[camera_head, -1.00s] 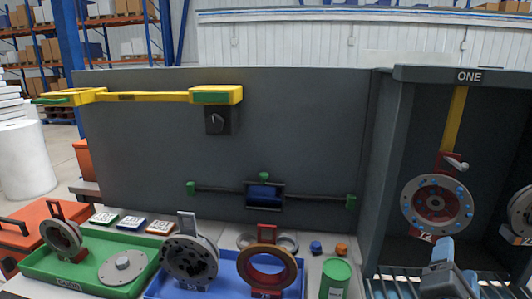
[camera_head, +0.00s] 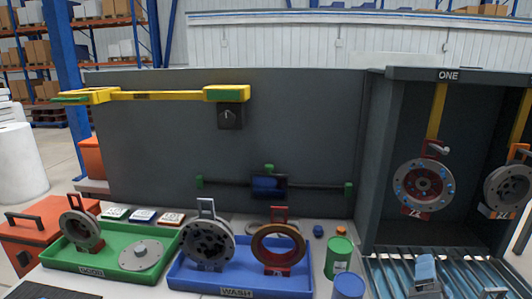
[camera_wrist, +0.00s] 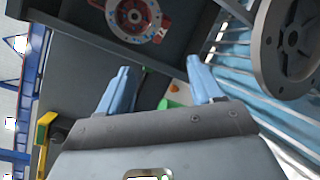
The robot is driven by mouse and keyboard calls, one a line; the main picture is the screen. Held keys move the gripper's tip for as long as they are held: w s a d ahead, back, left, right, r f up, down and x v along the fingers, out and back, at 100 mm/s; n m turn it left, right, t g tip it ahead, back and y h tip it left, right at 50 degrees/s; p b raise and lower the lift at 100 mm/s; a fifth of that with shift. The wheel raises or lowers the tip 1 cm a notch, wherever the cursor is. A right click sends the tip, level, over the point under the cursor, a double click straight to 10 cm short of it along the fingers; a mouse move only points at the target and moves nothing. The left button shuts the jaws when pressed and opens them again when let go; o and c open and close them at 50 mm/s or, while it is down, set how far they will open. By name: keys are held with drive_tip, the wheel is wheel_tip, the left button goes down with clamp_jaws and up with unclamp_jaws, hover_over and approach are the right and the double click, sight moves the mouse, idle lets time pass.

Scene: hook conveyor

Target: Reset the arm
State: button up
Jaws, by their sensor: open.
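My gripper shows in the wrist view (camera_wrist: 160,88) with its two light-blue fingers apart and nothing between them. In the head view a light-blue part of my gripper (camera_head: 426,272) shows low at the right, in front of the slatted rack; its fingertips cannot be made out clearly there. A grey and red flange (camera_head: 423,185) hangs from a yellow strap inside the bay marked ONE, above and beyond my gripper. A second, darker flange (camera_head: 508,188) hangs to its right and looms at the right of the wrist view (camera_wrist: 295,45).
A green tray (camera_head: 60,262) and a blue WASH tray (camera_head: 200,283) hold several flanges and rings. A green can (camera_head: 338,258) and a blue can (camera_head: 348,287) stand right of them. A dark panel (camera_head: 150,150) with a yellow bar (camera_head: 150,95) rises behind. The bay's side wall (camera_head: 375,160) stands mid-right.

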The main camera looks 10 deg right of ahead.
drive_tip(key=s+a+f+m+t+y, duration=0.1)
drive_tip(key=s+a+f+m+y, duration=0.3)
drive_tip(key=s, duration=0.3)
drive_tip(key=s+a+f+m+y, duration=0.1)
drive_tip(key=s+a+f+y, duration=0.4)
drive_tip(key=s, duration=0.3)
drive_tip(key=s+a+r+m+y, duration=0.1)
drive_tip(key=s+a+r+m, duration=0.1)
drive_tip(key=s+m, duration=0.4)
drive_tip(key=s+a+r+m+y, duration=0.1)
drive_tip(key=s+a+r+m, duration=0.2)
drive_tip(key=s+m, duration=0.3)
drive_tip(key=s, duration=0.5)
drive_tip(key=shift+r+m, duration=0.3)
drive_tip(key=shift+r, duration=0.1)
